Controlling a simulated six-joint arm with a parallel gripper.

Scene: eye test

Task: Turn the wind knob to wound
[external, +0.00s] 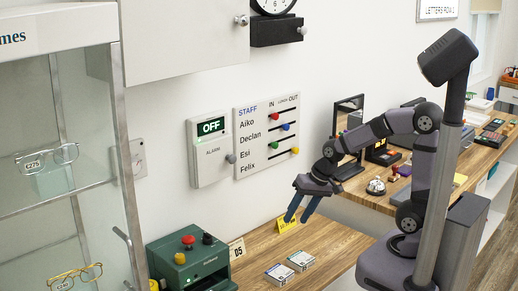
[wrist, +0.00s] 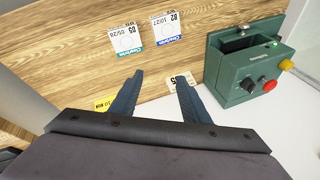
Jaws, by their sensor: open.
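No knob in view has a readable "wind" or "wound" label. A small grey knob (external: 303,31) is on the right end of the black box under the wall clock (external: 272,5), at the top of the external view. It may be the wind knob; its setting is too small to read. My gripper (external: 298,216) is open and empty, pointing down over the wooden counter, well below and apart from the clock. In the wrist view my gripper (wrist: 159,76) has its fingers apart with nothing between them. The clock is not in the wrist view.
Cards (external: 279,274) lie on the wood. The wall holds an alarm box (external: 209,170) and staff board (external: 266,108). A glass cabinet (external: 118,150) is left.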

